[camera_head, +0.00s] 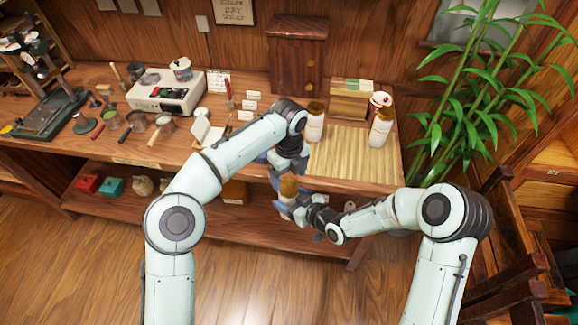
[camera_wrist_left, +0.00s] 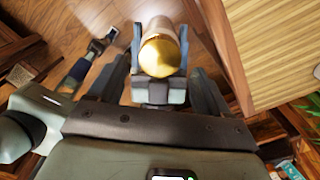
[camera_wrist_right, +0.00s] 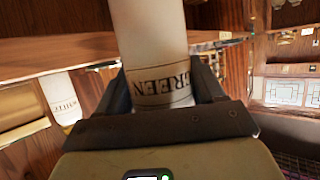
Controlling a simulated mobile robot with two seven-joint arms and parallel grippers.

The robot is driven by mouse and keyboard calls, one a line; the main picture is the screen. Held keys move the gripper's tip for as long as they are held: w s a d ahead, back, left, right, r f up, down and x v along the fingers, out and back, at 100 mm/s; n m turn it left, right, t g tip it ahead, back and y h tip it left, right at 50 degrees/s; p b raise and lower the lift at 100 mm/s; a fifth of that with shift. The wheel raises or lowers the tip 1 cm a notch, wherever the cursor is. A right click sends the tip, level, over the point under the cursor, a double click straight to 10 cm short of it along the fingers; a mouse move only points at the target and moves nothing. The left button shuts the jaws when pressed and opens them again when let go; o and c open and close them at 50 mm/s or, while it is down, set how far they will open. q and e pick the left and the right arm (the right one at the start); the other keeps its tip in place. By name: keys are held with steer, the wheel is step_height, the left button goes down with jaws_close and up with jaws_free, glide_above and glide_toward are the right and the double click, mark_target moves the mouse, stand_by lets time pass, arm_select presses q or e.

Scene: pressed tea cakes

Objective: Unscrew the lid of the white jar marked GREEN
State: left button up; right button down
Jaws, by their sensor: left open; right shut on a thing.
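The white jar marked GREEN (camera_wrist_right: 160,75) is held by my right gripper (camera_wrist_right: 165,90), shut around its body, with the label readable in the right wrist view. It is held in front of the workbench in the head view (camera_head: 290,206). Its gold lid (camera_wrist_left: 163,57) is on the jar and faces the left wrist camera. My left gripper (camera_wrist_left: 163,50) is open, with a finger on each side of the lid. In the head view, my left gripper (camera_head: 287,173) is just above the jar. Whether its fingers touch the lid cannot be told.
On the workbench (camera_head: 232,165) are a slatted mat (camera_head: 350,155), two other white jars with brown lids (camera_head: 315,127) (camera_head: 380,133), a wooden box (camera_head: 350,103) and a small cabinet (camera_head: 297,58). Tools crowd the left. A leafy plant (camera_head: 470,110) stands right. Open floor lies in front.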

mark_target(289, 186)
arm_select(q)
steer(key=shift+f, duration=1.85)
steer(key=c, duration=1.1)
steer(key=n, duration=0.5)
steer(key=shift+r, duration=0.1)
steer(key=n, duration=0.4)
steer(key=shift+n, duration=0.4)
